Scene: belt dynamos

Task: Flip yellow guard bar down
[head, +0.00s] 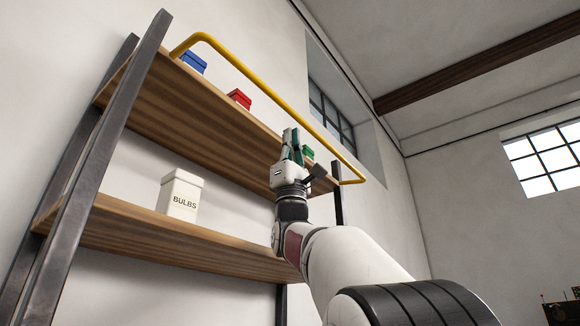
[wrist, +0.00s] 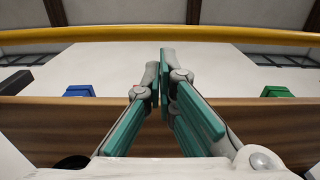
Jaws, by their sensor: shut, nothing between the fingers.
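The yellow guard bar (head: 262,90) is raised along the front of the upper shelf in the head view, its bent ends meeting the shelf at both sides. It also crosses the top of the wrist view (wrist: 130,34) as a horizontal bar. My gripper (head: 291,135) is shut and empty, pointing up in front of the upper shelf's right part. In the wrist view my gripper's teal-padded fingers (wrist: 163,62) meet at the tips, below the bar in the picture. I cannot tell whether they touch it.
The upper wooden shelf (head: 185,104) holds a blue box (head: 194,62), a red box (head: 239,98) and a green box (head: 308,152). A white BULBS box (head: 180,195) stands on the lower shelf (head: 150,233). Open room lies to the right.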

